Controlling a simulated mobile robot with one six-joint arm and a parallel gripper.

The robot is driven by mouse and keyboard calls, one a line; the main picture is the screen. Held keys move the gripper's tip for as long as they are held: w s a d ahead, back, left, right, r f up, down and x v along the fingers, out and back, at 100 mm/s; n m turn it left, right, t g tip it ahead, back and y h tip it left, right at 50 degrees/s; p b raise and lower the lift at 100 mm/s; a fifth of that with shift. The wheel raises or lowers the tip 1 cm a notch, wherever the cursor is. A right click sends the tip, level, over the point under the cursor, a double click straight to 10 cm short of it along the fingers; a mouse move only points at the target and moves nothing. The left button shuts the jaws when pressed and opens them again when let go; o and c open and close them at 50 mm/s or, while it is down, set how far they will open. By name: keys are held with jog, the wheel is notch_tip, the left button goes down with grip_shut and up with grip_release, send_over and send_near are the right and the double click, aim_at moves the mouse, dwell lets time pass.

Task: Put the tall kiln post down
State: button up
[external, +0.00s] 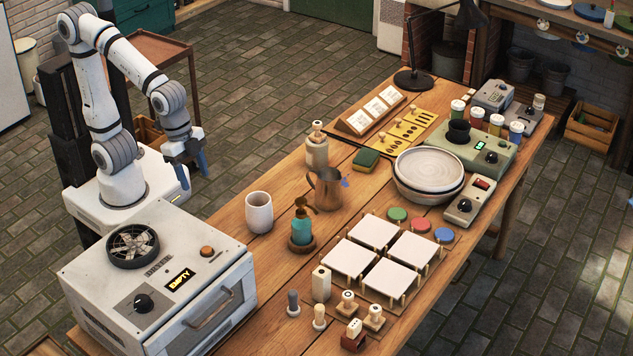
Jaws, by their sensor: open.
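My gripper (188,164) hangs above the left of the table, beside my base, with its fingers pointing down. It is open, and I see nothing between the fingers. A short cream block with a dark spot near its top (321,283) stands upright on the front of the wooden table (272,281), right of the kiln (157,284). It may be the tall kiln post, but I cannot tell for sure. My gripper is well apart from it. The kiln's door is shut and its display reads EMPTY.
A white cup (259,212), a copper jug (327,188) and a teal bottle (301,232) stand mid-table. White tiles (372,231) on small supports lie right of them. Stamps (374,317) and pegs (293,304) crowd the front. Stacked bowls (429,173) sit farther back.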

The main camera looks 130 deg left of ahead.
jog(key=s+f, duration=0.2)
jog(key=s, duration=0.8)
jog(key=shift+d, duration=0.35)
dwell(0.4)
